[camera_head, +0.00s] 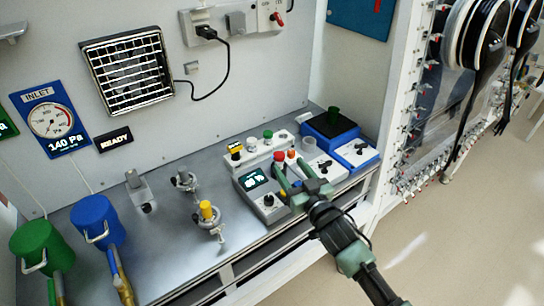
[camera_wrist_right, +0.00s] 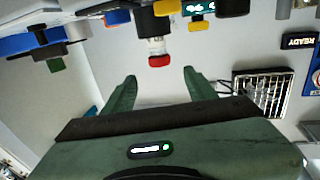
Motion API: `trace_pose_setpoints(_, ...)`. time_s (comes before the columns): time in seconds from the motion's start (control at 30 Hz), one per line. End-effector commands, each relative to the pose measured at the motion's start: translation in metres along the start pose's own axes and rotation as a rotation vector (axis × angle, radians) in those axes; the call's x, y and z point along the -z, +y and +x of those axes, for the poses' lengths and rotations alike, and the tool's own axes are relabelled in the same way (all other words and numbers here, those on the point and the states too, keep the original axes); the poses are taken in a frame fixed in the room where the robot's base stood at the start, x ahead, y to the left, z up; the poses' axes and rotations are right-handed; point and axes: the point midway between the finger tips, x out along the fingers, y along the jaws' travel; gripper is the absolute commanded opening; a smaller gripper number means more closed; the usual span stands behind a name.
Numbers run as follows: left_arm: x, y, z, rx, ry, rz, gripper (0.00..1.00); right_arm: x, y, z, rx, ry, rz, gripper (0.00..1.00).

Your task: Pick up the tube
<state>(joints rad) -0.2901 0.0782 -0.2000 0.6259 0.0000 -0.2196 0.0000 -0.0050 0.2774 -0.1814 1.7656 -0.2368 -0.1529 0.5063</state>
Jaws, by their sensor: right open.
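In the head view, a red cap (camera_head: 279,155) shows among the instruments on the bench, at the fingers of my right gripper (camera_head: 288,164). The right wrist view shows a clear tube (camera_wrist_right: 157,46) with a red cap (camera_wrist_right: 159,61). It lies just beyond the gap between the two green fingertips of my right gripper (camera_wrist_right: 159,75). The fingers are apart with nothing between them. The tube's other end is hidden by dark and yellow parts behind it. My left gripper is in neither view.
A grey device with a lit display (camera_head: 256,180) stands beside the gripper. Yellow-topped (camera_head: 206,210) and metal fittings stand left. Blue (camera_head: 95,218) and green (camera_head: 38,243) canisters stand far left. Bare bench lies between.

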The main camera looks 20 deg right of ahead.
Motion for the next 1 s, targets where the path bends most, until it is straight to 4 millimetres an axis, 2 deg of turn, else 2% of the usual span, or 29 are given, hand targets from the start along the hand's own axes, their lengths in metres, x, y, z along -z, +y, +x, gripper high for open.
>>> trace_pose_setpoints(0.1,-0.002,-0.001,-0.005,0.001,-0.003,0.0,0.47,0.003,0.0,0.015,0.0,0.003,0.0,0.57)
trace_pose_setpoints(0.27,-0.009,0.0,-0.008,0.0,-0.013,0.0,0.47,0.0,0.0,0.027,-0.001,0.001,0.0,0.57)
trace_pose_setpoints(0.43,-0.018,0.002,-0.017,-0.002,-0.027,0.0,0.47,-0.004,-0.001,0.047,-0.001,0.0,0.002,0.57)
trace_pose_setpoints(0.6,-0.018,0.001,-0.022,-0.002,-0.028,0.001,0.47,-0.006,-0.001,0.068,0.0,0.001,0.001,0.57)
trace_pose_setpoints(0.93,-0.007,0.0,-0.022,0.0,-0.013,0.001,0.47,-0.009,-0.002,0.074,0.001,0.0,0.0,0.57)
trace_pose_setpoints(0.97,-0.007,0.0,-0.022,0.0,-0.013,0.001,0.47,-0.009,-0.002,0.074,0.001,0.0,0.0,0.54)
trace_pose_setpoints(1.0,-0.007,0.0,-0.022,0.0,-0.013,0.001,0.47,-0.009,-0.001,0.074,0.0,0.0,0.0,0.43)
